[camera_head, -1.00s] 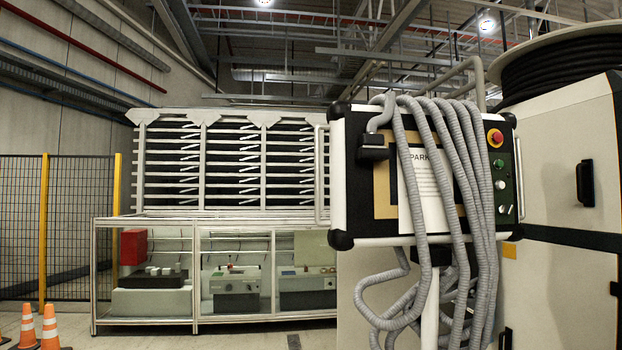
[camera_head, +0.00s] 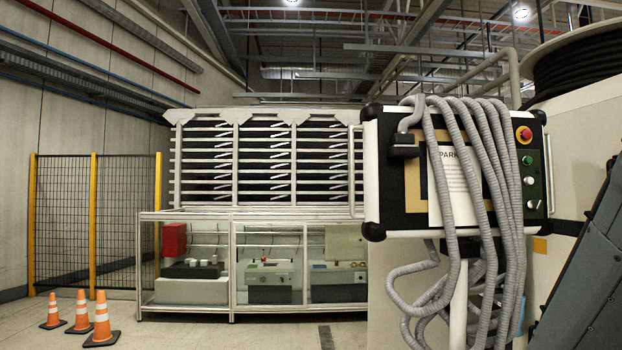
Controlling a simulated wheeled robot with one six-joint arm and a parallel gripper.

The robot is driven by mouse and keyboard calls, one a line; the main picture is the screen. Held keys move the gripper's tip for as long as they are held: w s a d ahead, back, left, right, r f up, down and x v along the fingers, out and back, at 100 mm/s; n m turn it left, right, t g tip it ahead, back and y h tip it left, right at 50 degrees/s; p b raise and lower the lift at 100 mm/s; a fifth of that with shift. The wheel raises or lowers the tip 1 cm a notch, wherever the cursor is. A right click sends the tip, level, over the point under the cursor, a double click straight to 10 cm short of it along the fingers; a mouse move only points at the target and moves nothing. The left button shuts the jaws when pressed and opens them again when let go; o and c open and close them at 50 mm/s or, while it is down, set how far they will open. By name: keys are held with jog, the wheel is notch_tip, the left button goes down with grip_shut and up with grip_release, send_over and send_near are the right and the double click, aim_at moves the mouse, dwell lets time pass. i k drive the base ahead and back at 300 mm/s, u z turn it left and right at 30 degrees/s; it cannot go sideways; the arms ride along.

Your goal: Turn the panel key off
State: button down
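The control panel (camera_head: 378,180) stands right of centre on a pale post, with grey corrugated hoses draped over its front. A column of controls runs down its right side: a red emergency knob on yellow (camera_head: 524,135), a green button (camera_head: 527,160), a pale round control (camera_head: 529,181) and a small switch (camera_head: 533,204) at the bottom. Which of the lower controls is the key is too small to tell. A paper sheet marked PARK (camera_head: 447,190) is partly covered by the hoses. My gripper is not in view; a dark grey part at the lower right seems to be my arm.
A glass-fronted bench (camera_head: 232,270) with a slatted rack (camera_head: 265,160) stands behind on the left. Orange cones (camera_head: 102,320) and a mesh fence (camera_head: 65,220) are at the far left. A pale cabinet with a black hose reel (camera_head: 580,70) is at the right.

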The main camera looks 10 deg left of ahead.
aim_at(534, 204)
jog(key=u, duration=0.45)
jog(key=i, duration=0.7)
jog(key=z, duration=1.35)
jog(key=k, duration=0.5)
jog(key=z, duration=0.7)
jog(key=i, duration=0.3)
jog(key=z, duration=0.1)
